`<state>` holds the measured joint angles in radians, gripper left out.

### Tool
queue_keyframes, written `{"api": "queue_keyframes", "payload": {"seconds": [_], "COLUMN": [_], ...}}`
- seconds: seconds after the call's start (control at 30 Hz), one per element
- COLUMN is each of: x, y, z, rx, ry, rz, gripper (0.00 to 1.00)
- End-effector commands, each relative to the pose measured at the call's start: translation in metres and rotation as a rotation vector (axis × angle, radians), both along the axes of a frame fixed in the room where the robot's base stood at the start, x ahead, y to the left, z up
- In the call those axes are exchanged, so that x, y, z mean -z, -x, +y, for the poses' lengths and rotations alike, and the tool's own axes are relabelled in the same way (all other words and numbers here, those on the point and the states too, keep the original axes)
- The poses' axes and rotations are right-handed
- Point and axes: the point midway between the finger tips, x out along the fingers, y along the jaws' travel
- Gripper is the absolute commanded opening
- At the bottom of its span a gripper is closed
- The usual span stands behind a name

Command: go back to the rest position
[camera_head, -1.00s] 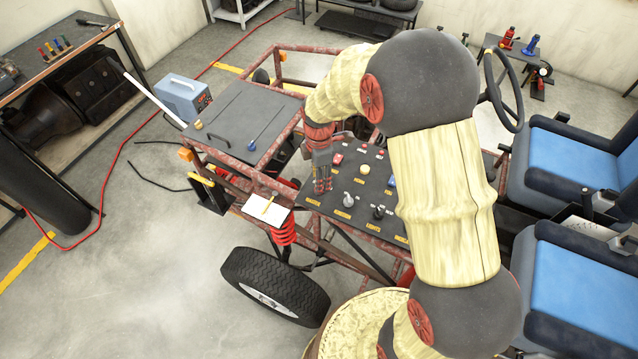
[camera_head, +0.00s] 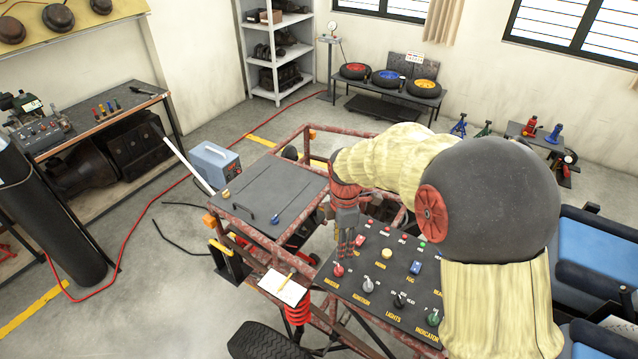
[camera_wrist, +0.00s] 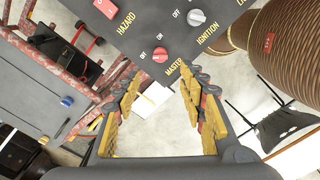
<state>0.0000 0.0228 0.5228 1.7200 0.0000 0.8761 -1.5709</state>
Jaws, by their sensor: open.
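My gripper (camera_head: 345,243) hangs at the left edge of the black control panel (camera_head: 380,312), near the red MASTER knob (camera_head: 338,270). In the wrist view my gripper (camera_wrist: 160,95) is open, its yellow-padded fingers apart with nothing between them. The red MASTER knob (camera_wrist: 160,54) sits just beyond the fingertips, and no finger visibly touches it. The grey IGNITION knob (camera_wrist: 196,17) is to its right. My arm spans the right half of the head view and hides part of the panel and chassis.
The red chassis frame carries a dark flat plate (camera_head: 268,195) left of the panel. A clipboard (camera_head: 284,287) sits beside the panel. Blue seats (camera_head: 590,255) stand on the right. A workbench (camera_head: 90,130) is at the left.

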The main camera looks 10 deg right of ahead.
Motion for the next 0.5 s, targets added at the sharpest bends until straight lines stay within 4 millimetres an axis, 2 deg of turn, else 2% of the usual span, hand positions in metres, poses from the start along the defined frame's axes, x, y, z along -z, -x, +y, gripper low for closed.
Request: {"api": "queue_keyframes", "payload": {"seconds": [0.17,0.3,0.4,0.5], "x": [0.000,0.001,0.011,0.006], "y": [0.000,0.001,0.020,0.045], "z": [0.000,0.000,0.000,0.000], "rx": [0.027,0.195,0.405,0.641], "ry": [0.000,0.000,0.008,0.017], "rz": [0.000,0.003,0.039,0.052], "gripper": [0.41,0.41,0.41,0.41]}}
